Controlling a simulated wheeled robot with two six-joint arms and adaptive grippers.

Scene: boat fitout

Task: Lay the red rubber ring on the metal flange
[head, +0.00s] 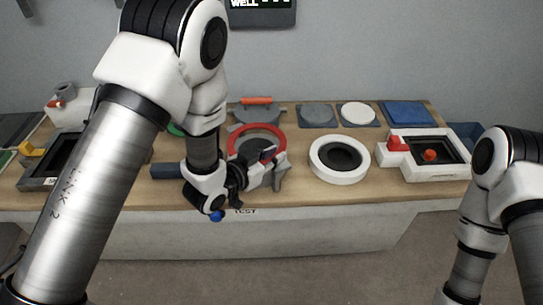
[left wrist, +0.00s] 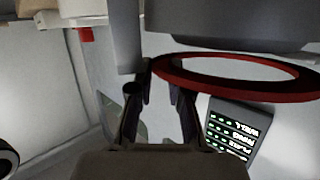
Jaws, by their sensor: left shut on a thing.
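The red rubber ring (head: 256,128) is held in my left gripper (head: 264,168) above the middle of the bench. In the left wrist view the ring (left wrist: 240,90) reaches out to the right from the fingertips (left wrist: 164,72), which are shut on its edge. A grey metal body, seemingly the flange (head: 283,173), shows below the ring, partly hidden by my gripper. In the left wrist view a large grey body (left wrist: 230,25) lies close to the ring; I cannot tell whether they touch. My right gripper is out of view below the right arm.
A white ring-shaped fitting (head: 322,174) stands right of the gripper. A white box (head: 420,174) with red parts is farther right. A grey lid with an orange handle (head: 256,101) and flat discs (head: 357,113) lie behind. A dark tray (head: 38,183) is at the left.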

